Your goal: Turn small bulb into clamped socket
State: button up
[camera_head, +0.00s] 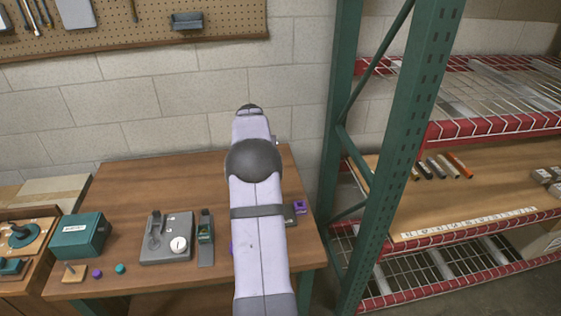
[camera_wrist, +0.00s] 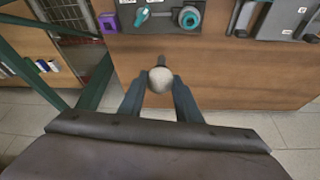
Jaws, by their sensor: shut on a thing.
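My gripper (camera_wrist: 158,82) is shut on the small bulb (camera_wrist: 159,81), a pale round globe with a short dark base, in the wrist view. The base points toward the top of the picture, away from my wrist. Beyond it, on the bench, a dark fixture (camera_wrist: 164,24) carries a round teal-rimmed part (camera_wrist: 189,17) with a dark middle, probably the clamped socket, and a smaller teal part (camera_wrist: 142,17) to its left. The bulb is clearly apart from the fixture. In the head view my arm hides the gripper, the bulb and most of the fixture.
A purple block (camera_wrist: 107,22) stands beside the fixture. A green rack post (camera_head: 390,150) rises at the right.

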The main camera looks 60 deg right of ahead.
jog(key=w+a+f+n+t, duration=0.1)
jog(key=w+a+f+n, duration=0.1)
jog(key=a, duration=0.4)
jog(key=shift+f+n+y+p, duration=0.3)
jog(key=shift+f+n+y, duration=0.1)
jog(key=shift+f+n, duration=0.4)
jog(key=shift+f, duration=0.1)
jog(key=shift+a+f+b, duration=0.1)
jog(key=shift+f+b, duration=1.55)
jog(key=shift+f, duration=0.75)
jog(key=shift+f, duration=0.1)
jog(key=shift+f+b, duration=0.9)
jog(key=shift+f, duration=0.25)
jog(key=shift+f+b, duration=0.3)
jog(key=shift+f, duration=0.15)
